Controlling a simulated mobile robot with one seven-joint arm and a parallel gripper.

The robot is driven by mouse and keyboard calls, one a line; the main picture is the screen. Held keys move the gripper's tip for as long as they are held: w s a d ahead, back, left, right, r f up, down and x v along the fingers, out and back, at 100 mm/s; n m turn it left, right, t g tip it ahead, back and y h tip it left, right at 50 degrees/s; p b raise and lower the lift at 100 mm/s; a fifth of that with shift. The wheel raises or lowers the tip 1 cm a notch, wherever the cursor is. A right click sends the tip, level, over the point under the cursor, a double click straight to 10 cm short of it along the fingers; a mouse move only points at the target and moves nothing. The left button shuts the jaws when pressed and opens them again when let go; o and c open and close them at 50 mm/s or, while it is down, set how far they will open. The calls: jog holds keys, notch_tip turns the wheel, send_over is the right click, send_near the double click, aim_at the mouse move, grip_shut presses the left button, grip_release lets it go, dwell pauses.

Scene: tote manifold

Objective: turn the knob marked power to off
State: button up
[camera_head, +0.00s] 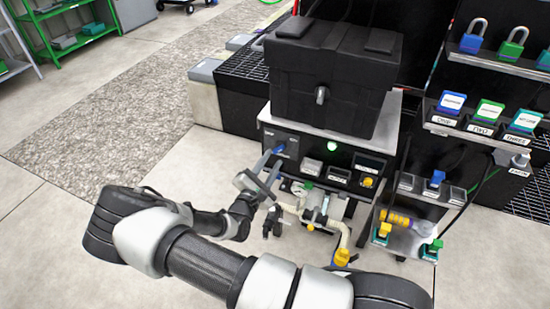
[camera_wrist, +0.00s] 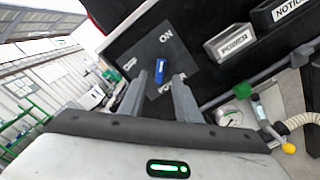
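The power knob (camera_wrist: 160,69) is blue and sits on a dark square plate (camera_wrist: 178,48) in the wrist view. The plate has ON above the knob, OFF to its left and a partly covered POWER label below. The knob's handle stands roughly upright in the picture, nearer to ON than to OFF. My gripper (camera_wrist: 160,78) is open, its two fingers apart just below and to either side of the knob; I cannot tell whether they touch it. In the head view the gripper (camera_head: 264,170) is at the panel's left, close to the blue knob (camera_head: 279,149).
A green lamp (camera_head: 331,147) glows on the black panel. Valves and pale pipes (camera_head: 318,208) are below it, with a gauge (camera_wrist: 229,112). A black tote (camera_head: 335,80) stands above. A padlock rack (camera_head: 490,55) is at the right. Floor at the left is clear.

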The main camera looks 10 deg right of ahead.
aim_at(277, 152)
jog(key=shift+x, duration=1.7)
grip_shut()
